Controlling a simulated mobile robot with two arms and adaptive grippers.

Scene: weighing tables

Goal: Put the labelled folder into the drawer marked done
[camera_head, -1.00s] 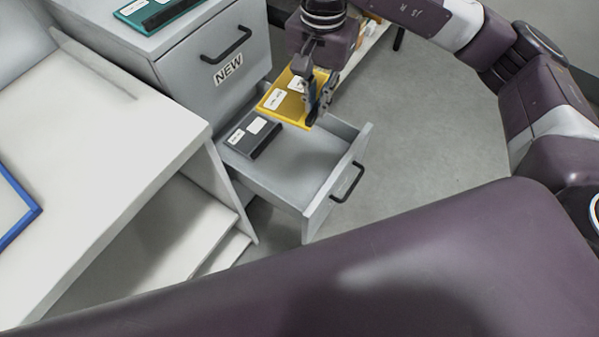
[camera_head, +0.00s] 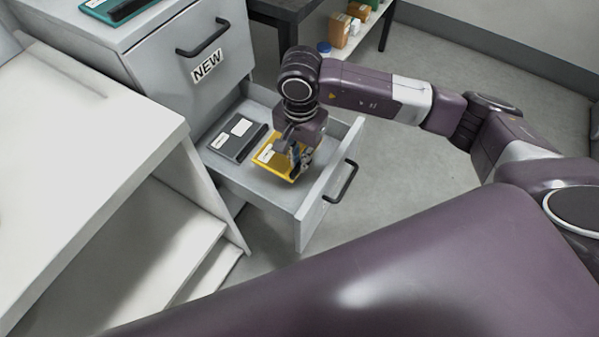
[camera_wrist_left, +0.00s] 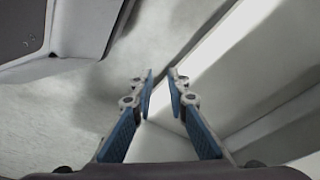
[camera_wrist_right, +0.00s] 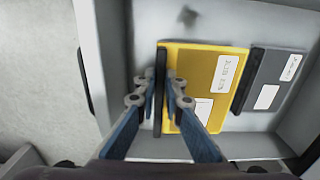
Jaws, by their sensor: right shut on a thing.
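The yellow folder (camera_head: 277,168) with white labels is inside the open lower drawer (camera_head: 262,185), beside a dark grey folder (camera_head: 233,146). My right gripper (camera_head: 298,158) is shut on its edge; the right wrist view shows the fingers (camera_wrist_right: 161,82) pinching the yellow folder (camera_wrist_right: 198,68). I cannot tell whether the folder rests on the drawer floor or hangs just above it. The drawer's front label is not visible. My left gripper (camera_wrist_left: 161,80) shows only in its wrist view, fingers apart and empty.
The grey cabinet's closed upper drawer (camera_head: 225,40) is marked NEW. A teal folder (camera_head: 112,8) lies on top. A white table (camera_head: 80,150) stands at left. A dark-topped shelf (camera_head: 290,8) with small boxes is behind. Open floor (camera_head: 420,150) lies to the right.

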